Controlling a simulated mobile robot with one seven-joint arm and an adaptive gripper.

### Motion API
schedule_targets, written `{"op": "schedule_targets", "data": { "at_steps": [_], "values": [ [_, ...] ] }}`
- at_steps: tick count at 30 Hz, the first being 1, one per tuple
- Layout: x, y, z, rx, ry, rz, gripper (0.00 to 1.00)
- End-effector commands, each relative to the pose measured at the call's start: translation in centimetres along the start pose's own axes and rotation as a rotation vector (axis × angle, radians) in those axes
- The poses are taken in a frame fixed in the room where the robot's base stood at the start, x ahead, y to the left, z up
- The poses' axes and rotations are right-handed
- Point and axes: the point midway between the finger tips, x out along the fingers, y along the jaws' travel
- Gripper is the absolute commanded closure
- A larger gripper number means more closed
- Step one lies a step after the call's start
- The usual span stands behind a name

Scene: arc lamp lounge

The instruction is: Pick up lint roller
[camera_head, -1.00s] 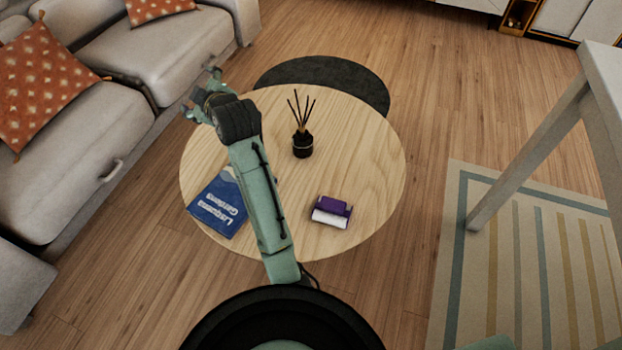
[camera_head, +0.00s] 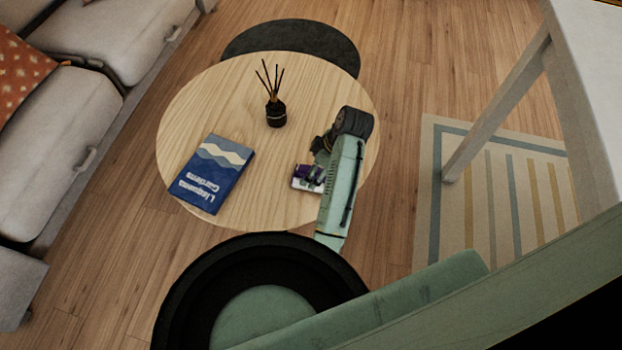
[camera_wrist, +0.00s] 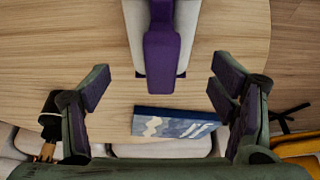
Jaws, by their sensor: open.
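The lint roller, purple and white (camera_head: 301,183), lies on the round wooden table near its front right part, partly hidden by my gripper in the head view. In the wrist view the lint roller (camera_wrist: 160,50) is at the top centre, its purple part pointing down toward the space between my fingers. My gripper (camera_wrist: 160,88) is open and empty, one finger on each side of the picture. The lint roller lies ahead of the fingertips, roughly centred between them. In the head view my gripper (camera_head: 318,170) is over or right beside the roller; the height gap cannot be told.
The round table (camera_head: 200,110) also holds a blue book (camera_head: 215,174) at left and a dark reed diffuser (camera_head: 276,112) toward the back. A grey sofa (camera_head: 85,105) stands left. A white table (camera_head: 510,95) stands right over a striped rug (camera_head: 500,210).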

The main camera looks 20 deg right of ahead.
Motion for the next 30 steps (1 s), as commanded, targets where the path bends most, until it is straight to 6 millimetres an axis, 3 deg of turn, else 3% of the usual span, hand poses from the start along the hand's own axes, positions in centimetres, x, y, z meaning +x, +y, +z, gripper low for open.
{"op": "schedule_targets", "data": {
  "at_steps": [15,22,30],
  "values": [
    [5.8,-0.2,0.3,0.000,-0.001,0.001,0.22],
    [6.0,-0.1,0.3,0.000,-0.002,0.003,0.22],
    [5.9,-0.1,0.3,0.000,-0.002,0.003,0.39]
  ]
}}
